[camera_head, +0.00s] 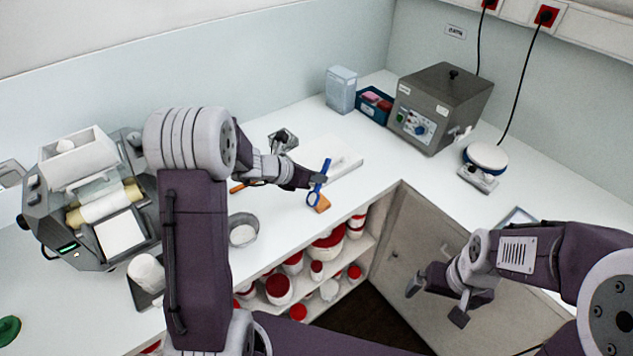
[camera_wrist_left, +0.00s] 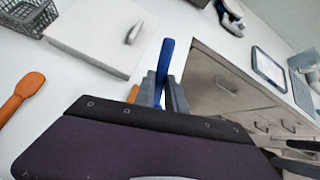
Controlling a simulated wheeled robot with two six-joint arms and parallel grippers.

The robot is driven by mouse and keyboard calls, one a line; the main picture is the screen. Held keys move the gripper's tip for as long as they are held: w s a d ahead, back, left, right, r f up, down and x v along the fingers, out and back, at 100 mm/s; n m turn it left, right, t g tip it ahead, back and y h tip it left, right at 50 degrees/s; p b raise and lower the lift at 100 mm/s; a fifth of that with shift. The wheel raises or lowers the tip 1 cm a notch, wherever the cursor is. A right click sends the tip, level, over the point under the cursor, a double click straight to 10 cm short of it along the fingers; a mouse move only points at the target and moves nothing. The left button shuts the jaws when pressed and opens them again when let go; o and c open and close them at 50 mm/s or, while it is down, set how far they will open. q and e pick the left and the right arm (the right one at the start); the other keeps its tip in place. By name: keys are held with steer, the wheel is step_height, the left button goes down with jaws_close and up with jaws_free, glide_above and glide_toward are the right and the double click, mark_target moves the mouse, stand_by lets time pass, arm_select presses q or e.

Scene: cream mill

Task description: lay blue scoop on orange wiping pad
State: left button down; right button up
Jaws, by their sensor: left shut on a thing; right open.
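The blue scoop (camera_head: 326,167) is held in my left gripper (camera_head: 314,181), which is shut on its handle. In the head view its ring-like end hangs at the lower end, over or in front of the orange wiping pad (camera_head: 322,204). I cannot tell whether the scoop touches the pad. In the left wrist view the blue handle (camera_wrist_left: 165,62) stands up between the fingers (camera_wrist_left: 164,90), and a bit of orange (camera_wrist_left: 133,92) shows beside them. My right gripper (camera_head: 436,293) is open and empty, in front of the cabinet doors.
A white board (camera_head: 345,163) lies behind the scoop. An orange spatula (camera_wrist_left: 22,97) and a wire basket (camera_wrist_left: 25,14) are to the left. A round metal dish (camera_head: 243,230) stands nearer the counter edge. Shelves of red-lidded jars (camera_head: 279,288) are below.

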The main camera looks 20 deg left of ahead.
arm_select(q)
steer(key=shift+f, duration=0.85)
steer(key=shift+w+a+f, duration=0.1)
steer(key=shift+w+f, duration=0.05)
steer(key=shift+f+b, duration=0.2)
steer(key=shift+b, duration=0.1)
steer(key=shift+f+b, duration=0.4)
steer(key=c, duration=1.4)
jaws_free()
steer(key=shift+r, duration=0.1)
